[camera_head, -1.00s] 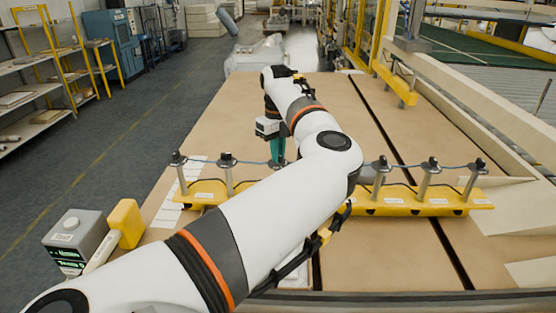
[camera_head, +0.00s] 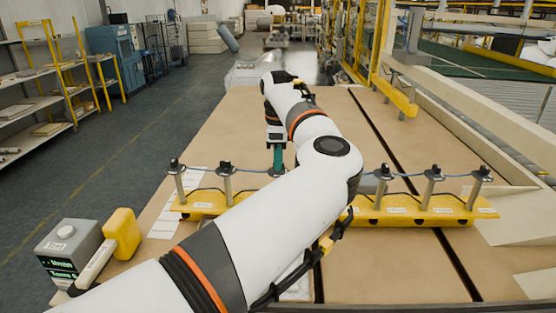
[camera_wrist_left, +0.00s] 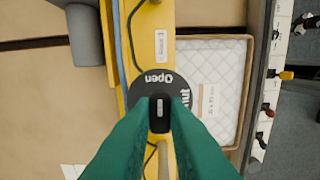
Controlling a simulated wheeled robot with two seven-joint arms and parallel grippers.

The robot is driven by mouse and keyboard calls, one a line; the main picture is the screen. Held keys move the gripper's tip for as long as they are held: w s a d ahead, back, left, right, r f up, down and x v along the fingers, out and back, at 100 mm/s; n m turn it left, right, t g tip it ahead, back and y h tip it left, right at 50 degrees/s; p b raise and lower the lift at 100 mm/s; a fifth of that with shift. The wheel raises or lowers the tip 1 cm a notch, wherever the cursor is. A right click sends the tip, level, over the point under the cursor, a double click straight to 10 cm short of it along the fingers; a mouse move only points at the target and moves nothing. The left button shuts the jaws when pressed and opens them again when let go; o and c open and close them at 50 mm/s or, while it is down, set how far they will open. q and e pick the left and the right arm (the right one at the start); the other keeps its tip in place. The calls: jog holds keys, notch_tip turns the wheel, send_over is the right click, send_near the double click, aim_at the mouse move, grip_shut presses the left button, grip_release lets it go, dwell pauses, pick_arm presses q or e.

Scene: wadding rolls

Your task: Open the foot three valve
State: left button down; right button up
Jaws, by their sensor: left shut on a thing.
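The yellow bar (camera_head: 395,212) carries a row of upright posts with black valve tops, such as the leftmost valve (camera_head: 174,164) and one right of my arm (camera_head: 433,172). My left gripper (camera_head: 277,157) has teal fingers and stands at the third post from the left, whose top it mostly hides. In the left wrist view, the left gripper (camera_wrist_left: 160,122) is shut on the black valve handle (camera_wrist_left: 159,113). The handle lies over a round black dial (camera_wrist_left: 150,86) lettered "Open", with a partly hidden word ending in "hut". My right gripper is out of view.
A grey box with a green display (camera_head: 68,248) and a yellow block (camera_head: 122,233) stand at the near left. A blue line (camera_head: 405,177) links the post tops. The wrist view shows a tray with a white quilted pad (camera_wrist_left: 222,75). The board beyond the bar is clear.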

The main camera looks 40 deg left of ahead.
pick_arm(q)
jog(key=shift+r+n, duration=0.2)
jog(key=shift+n, duration=0.1)
dwell(0.4)
jog(key=c, duration=1.4)
grip_release()
jog(key=shift+f, duration=0.1)
jog(key=shift+c, duration=0.2)
notch_tip(320, 180, up, 12)
jog(key=b, duration=0.1)
jog(key=shift+b, duration=0.35)
jog(key=shift+d, duration=0.1)
